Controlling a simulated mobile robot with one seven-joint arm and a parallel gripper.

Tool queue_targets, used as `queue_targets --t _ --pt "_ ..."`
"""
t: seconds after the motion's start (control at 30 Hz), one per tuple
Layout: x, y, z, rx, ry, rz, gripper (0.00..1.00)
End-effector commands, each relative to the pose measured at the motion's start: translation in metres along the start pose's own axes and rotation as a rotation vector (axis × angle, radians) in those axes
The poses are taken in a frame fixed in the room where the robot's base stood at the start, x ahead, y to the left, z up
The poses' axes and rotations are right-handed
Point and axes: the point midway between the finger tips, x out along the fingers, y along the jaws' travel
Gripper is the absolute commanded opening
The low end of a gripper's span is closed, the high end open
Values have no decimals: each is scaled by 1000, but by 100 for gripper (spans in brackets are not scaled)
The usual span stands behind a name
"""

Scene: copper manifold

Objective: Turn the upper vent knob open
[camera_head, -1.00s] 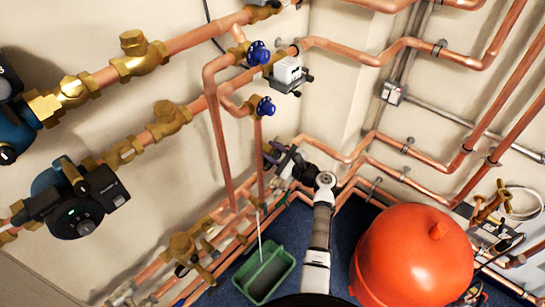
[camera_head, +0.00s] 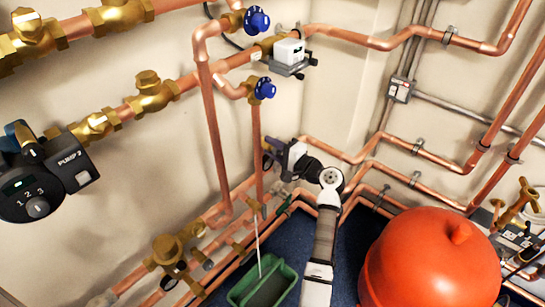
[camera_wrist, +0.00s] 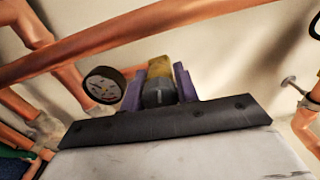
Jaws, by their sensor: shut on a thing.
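Two blue round knobs sit on brass fittings on the copper pipes: an upper blue knob (camera_head: 257,20) and a lower blue knob (camera_head: 264,88). I cannot tell if either is the upper vent knob. My gripper (camera_head: 268,152) is well below both, beside the lower part of a vertical copper pipe. In the wrist view, my gripper's purple fingers (camera_wrist: 162,82) are shut on a small brass-and-dark-grey fitting (camera_wrist: 158,92). The fingers hide its sides, and its turn position is unclear. A round black-rimmed gauge or dial (camera_wrist: 103,85) sits just left of the fingers.
A copper pipe (camera_wrist: 215,25) crosses close above my fingers in the wrist view. An orange-red tank (camera_head: 430,265) stands right of my arm. A green tray (camera_head: 240,295) lies on the blue floor. A pump (camera_head: 40,185) is at far left.

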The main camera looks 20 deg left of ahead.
Motion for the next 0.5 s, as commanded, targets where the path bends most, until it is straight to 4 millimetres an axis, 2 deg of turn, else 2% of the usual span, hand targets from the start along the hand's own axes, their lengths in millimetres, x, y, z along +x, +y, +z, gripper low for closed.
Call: queue_targets --t 0.03,0.5 --pt "0 7 0 -47 -1 0 8" --pt "0 7 0 -480 -1 0 8"
